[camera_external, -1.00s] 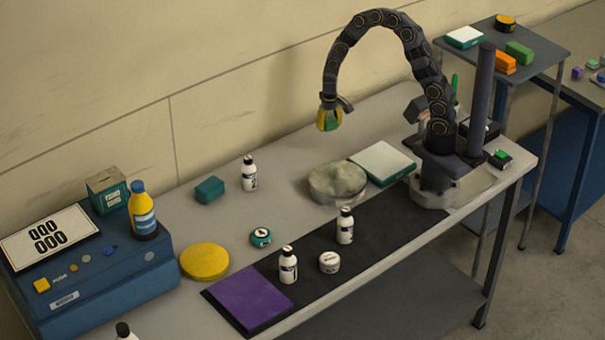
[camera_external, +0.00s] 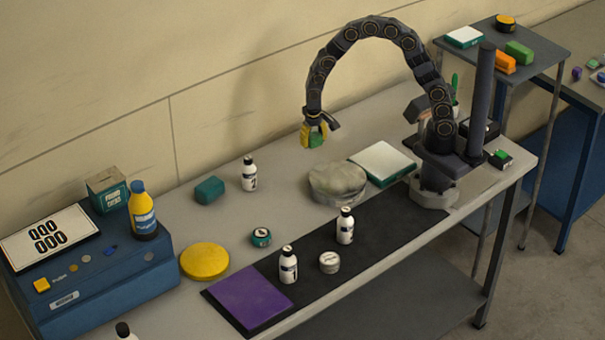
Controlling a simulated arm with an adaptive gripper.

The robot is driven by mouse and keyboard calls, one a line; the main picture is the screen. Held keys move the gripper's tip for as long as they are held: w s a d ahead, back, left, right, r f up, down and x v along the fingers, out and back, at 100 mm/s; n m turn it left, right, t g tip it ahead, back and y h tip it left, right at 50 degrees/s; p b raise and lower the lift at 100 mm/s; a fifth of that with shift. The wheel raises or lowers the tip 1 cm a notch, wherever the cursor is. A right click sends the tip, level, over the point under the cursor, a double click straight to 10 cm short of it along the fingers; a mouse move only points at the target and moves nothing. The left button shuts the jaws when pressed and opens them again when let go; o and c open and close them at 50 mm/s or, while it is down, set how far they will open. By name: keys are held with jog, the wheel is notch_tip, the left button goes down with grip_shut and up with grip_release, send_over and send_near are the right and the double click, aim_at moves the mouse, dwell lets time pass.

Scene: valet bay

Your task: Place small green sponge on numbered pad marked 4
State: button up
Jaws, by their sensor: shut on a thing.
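My gripper (camera_external: 314,138) hangs from the arched arm above the back of the grey table, left of the round grey cloth pad. It is shut on a small green thing (camera_external: 316,134) that looks like the small green sponge, with yellow showing beside it. The fingers partly hide it, and it is held clear of the table. I cannot make out a pad marked 4. A purple square pad (camera_external: 250,297) lies at the front, and a yellow round pad (camera_external: 204,261) lies left of centre. No number is readable on either.
A teal block (camera_external: 209,189) and a white bottle (camera_external: 249,174) stand at the back. Two more bottles (camera_external: 345,226) (camera_external: 288,264) and small tins stand near the dark mat (camera_external: 384,226). The grey cloth pad (camera_external: 338,182) and a white-topped box (camera_external: 383,162) lie nearer my base. A blue console (camera_external: 100,280) fills the left.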

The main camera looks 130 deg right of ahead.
jog(key=w+a+r+n, duration=0.1)
jog(key=w+a+r, duration=0.1)
jog(key=w+a, duration=1.3)
send_over(261, 233)
jog(key=s, duration=0.1)
jog(key=f, duration=0.8)
jog(key=shift+s+a, duration=0.15)
jog(key=shift+a, duration=0.1)
jog(key=shift+w+d+f, duration=0.1)
jog(key=shift+w+f, duration=0.25)
jog(key=shift+w+d+f, duration=0.1)
jog(key=shift+w+f, duration=0.2)
jog(key=shift+f, duration=1.65)
jog(key=shift+f, duration=0.1)
